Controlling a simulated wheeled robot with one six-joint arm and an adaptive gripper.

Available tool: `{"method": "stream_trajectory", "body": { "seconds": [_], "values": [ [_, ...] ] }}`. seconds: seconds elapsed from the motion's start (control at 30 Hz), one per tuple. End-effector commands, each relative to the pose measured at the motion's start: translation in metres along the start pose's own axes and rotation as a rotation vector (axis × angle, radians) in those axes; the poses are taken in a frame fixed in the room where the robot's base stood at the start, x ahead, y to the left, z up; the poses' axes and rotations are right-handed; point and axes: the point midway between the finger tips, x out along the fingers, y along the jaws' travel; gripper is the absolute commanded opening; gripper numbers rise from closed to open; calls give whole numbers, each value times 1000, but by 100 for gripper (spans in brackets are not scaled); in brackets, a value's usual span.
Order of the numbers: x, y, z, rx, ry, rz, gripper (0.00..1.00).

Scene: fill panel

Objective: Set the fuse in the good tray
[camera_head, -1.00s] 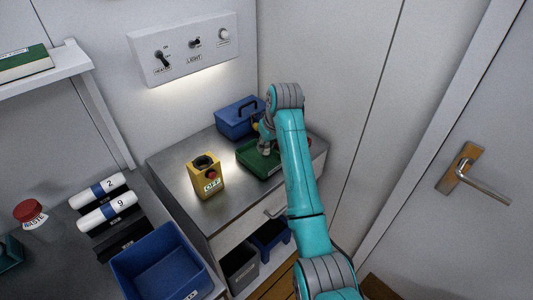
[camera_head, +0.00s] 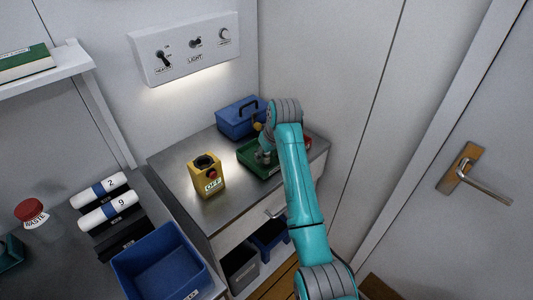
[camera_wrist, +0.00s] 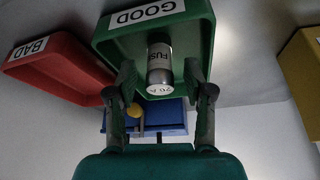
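The green tray labelled GOOD (camera_wrist: 188,12) fills the upper middle of the wrist view; in the head view it (camera_head: 246,152) sits on the metal counter, partly behind my arm. The fuse (camera_wrist: 158,62), a grey cylinder with a white end marked 20 A, is at this tray in the wrist view. My gripper (camera_wrist: 160,76) has one finger on each side of the fuse, with a visible gap on both sides, so it is open. In the head view my gripper (camera_head: 265,154) is low over the green tray, and I cannot make out the fuse there.
A red tray labelled BAD (camera_wrist: 55,68) stands beside the green one. A blue toolbox (camera_head: 240,119) is behind them. A yellow box marked OFF (camera_head: 207,180) stands on the counter to the left. The counter's front left is bare.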

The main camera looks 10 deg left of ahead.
Motion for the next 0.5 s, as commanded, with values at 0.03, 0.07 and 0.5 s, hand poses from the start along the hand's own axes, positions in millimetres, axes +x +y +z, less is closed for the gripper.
{"method": "stream_trajectory", "body": {
  "seconds": [0.03, 0.07, 0.5],
  "values": [
    [0, 0, 0, 0, 0, 0, 52],
    [0, 0, 0, 0, 0, 0, 52],
    [-42, 0, -2, 0, 4, 1, 52]
  ]
}}
